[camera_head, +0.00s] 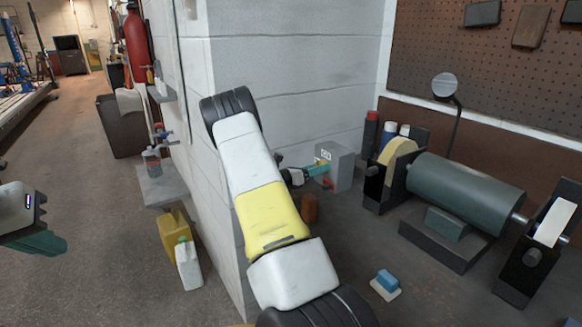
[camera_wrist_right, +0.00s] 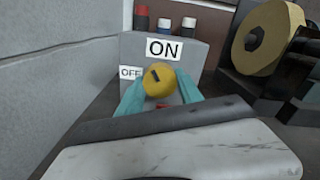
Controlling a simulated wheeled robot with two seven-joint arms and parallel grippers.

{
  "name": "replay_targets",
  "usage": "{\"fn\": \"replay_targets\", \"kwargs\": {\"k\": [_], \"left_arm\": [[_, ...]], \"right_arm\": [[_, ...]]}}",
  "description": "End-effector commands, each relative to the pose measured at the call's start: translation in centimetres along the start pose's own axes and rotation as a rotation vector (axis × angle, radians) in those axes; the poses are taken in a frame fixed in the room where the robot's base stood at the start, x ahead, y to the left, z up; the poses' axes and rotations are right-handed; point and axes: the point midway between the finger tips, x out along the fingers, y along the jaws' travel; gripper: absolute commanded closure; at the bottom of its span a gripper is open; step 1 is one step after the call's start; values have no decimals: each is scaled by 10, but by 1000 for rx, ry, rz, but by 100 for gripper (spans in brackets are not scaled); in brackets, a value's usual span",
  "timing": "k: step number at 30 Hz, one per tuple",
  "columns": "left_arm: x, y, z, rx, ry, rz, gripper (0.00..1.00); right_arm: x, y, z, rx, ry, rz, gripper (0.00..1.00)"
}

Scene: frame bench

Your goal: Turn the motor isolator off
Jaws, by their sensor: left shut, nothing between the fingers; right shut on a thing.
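The motor isolator is a grey box (camera_head: 344,172) against the back wall in the head view. In the right wrist view the box (camera_wrist_right: 195,55) has an ON label (camera_wrist_right: 163,49) above and an OFF label (camera_wrist_right: 130,72) at the left of a round yellow knob (camera_wrist_right: 160,82). A dark mark on the knob sits toward its upper left. My right gripper (camera_head: 318,169) is at the box front, its teal fingers (camera_wrist_right: 160,92) shut on the knob from both sides. My left gripper (camera_head: 38,243) is shut and empty at the far left, well away from the box.
A bench grinder-like machine (camera_head: 465,195) stands right of the box. Coloured bottles (camera_head: 371,130) stand behind. A brown block (camera_head: 309,208) and a blue sponge-like block (camera_head: 387,280) lie on the bench. A block wall (camera_head: 225,215) edges the left. A small red part (camera_wrist_right: 162,106) is below the knob.

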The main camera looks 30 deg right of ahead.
Motion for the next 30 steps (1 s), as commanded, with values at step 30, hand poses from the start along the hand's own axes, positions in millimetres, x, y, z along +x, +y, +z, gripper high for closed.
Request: {"fn": "replay_targets", "kwargs": {"k": [30], "left_arm": [[0,0,0,0,0,0,100]], "right_arm": [[-1,1,0,-878,-1,1,98]]}}
